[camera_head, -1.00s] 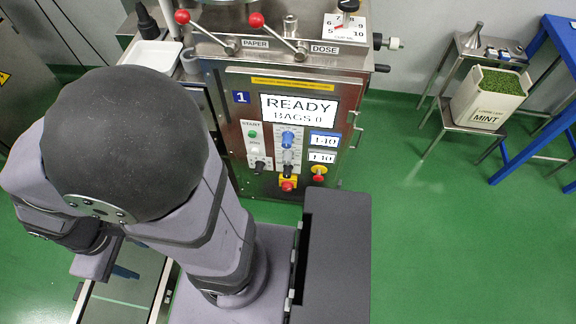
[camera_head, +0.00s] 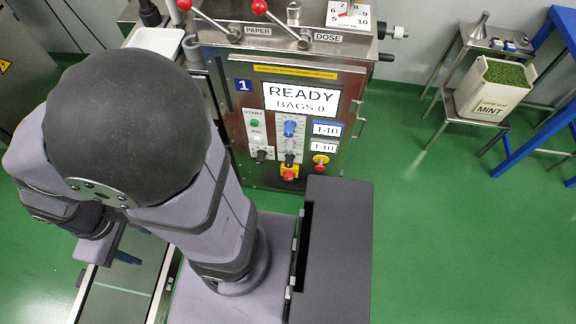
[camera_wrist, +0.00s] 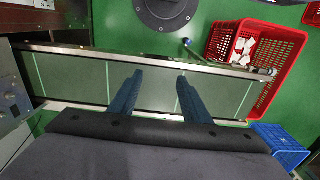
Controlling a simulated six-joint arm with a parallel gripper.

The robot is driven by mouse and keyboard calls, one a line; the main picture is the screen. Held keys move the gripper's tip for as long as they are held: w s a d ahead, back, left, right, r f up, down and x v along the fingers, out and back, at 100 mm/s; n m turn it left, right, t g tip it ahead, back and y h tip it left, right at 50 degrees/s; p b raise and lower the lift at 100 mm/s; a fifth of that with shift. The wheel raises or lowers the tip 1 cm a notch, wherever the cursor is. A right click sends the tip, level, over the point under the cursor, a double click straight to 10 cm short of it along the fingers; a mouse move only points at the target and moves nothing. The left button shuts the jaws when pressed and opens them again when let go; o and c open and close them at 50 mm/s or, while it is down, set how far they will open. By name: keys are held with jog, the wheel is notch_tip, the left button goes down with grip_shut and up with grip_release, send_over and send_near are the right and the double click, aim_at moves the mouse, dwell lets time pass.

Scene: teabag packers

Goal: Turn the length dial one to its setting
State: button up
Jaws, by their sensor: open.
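The machine marked 1 (camera_head: 352,105) stands ahead with its front panel facing me. Its screen (camera_head: 301,99) reads READY, BAGS 0. On the panel is a blue dial (camera_head: 290,128) over a white scale, with a black knob (camera_head: 290,159) below it. Two displays beside them (camera_head: 327,129) both read 140. Which of these is length dial one, I cannot tell from the labels. My gripper (camera_wrist: 159,76) is open and empty over a conveyor belt (camera_wrist: 70,80). In the head view its blue finger (camera_head: 127,257) shows at lower left, well away from the panel.
A red-and-yellow stop button (camera_head: 289,173) and a yellow-and-red switch (camera_head: 320,160) sit low on the panel. Red-knobbed levers (camera_head: 260,7) stick out above. A red crate (camera_wrist: 270,55) and blue basket (camera_wrist: 283,145) lie by the belt.

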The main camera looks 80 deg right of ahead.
jog(key=s+d+f+m+t+y+b, duration=0.1)
jog(key=s+d+f+m+b, duration=0.3)
jog(key=d+f+m+b, duration=0.5)
jog(key=s+d+f+m+t+b, duration=0.1)
jog(key=s+d+f+m+b, duration=0.35)
jog(key=f, duration=0.75)
jog(key=s+d+f+m+t+y+b, duration=0.1)
jog(key=s+d+f+m+b, duration=0.1)
jog(key=d+f+m+b, duration=0.6)
jog(key=s+d+f+g+h, duration=0.1)
jog(key=d+f+h, duration=0.1)
jog(key=d, duration=0.5)
jog(key=s+d+f+h, duration=0.2)
jog(key=d+h, duration=0.1)
jog(key=d, duration=0.4)
jog(key=s+d+r+n+g+h, duration=0.1)
jog(key=s+d+n+g, duration=0.3)
jog(key=s, duration=0.5)
jog(key=shift+s+d+r+g+h, duration=0.3)
jog(key=shift+s+d+r+g, duration=0.05)
jog(key=shift+d+r+g, duration=0.05)
